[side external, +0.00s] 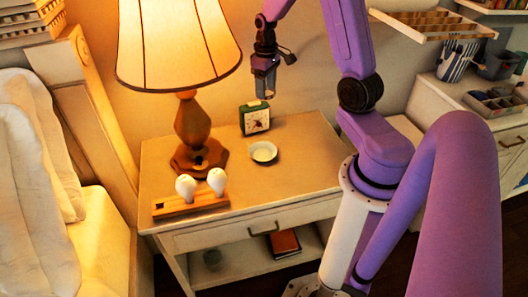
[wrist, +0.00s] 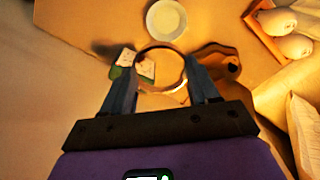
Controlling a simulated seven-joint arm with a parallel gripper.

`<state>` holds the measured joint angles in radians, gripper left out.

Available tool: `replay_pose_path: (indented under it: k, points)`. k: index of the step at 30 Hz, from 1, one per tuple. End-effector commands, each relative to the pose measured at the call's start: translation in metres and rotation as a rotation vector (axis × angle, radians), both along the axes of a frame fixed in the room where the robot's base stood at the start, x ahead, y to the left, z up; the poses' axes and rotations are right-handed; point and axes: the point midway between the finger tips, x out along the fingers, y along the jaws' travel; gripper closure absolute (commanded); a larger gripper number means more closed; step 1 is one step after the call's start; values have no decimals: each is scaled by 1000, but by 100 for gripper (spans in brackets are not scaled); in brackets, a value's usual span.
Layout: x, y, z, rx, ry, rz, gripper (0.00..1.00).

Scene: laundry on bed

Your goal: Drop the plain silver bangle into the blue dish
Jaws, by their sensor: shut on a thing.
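My gripper (wrist: 160,68) is shut on the bangle (wrist: 163,48), a thin plain ring that spans the space between the two fingers. In the side view my gripper (side external: 265,90) hangs fingers down above the back of the nightstand, and the bangle is too small to make out there. The small round dish (side external: 263,152) lies on the nightstand, lower than the gripper and apart from it. It looks pale, almost white, in the warm light, and I see nothing in it. In the wrist view the dish (wrist: 166,19) is at the top, beyond the bangle.
A green-framed clock (side external: 255,118) stands behind the dish on the nightstand (side external: 300,180). A lamp (side external: 192,120) with a wide shade stands to the left. A wooden holder (side external: 190,206) with two white bulbs is at the front left. The nightstand's right side is clear.

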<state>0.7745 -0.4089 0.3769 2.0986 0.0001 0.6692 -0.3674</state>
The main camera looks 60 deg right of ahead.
Motion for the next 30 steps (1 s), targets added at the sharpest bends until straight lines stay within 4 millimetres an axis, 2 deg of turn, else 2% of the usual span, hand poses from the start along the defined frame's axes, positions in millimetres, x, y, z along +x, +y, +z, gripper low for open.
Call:
replay_pose_path:
  k: [1, 3, 9, 12, 22, 30]
  points:
    - [-2, 1, -20, 4, 11, 0, 69]
    - [-2, 0, -41, 3, 9, 0, 69]
    - [-1, 0, -89, 1, 4, 0, 69]
    - [0, 0, -103, 1, 2, 0, 69]
    - [1, 0, -127, -1, -1, 0, 69]
    - [1, 0, -156, 0, -1, 0, 69]
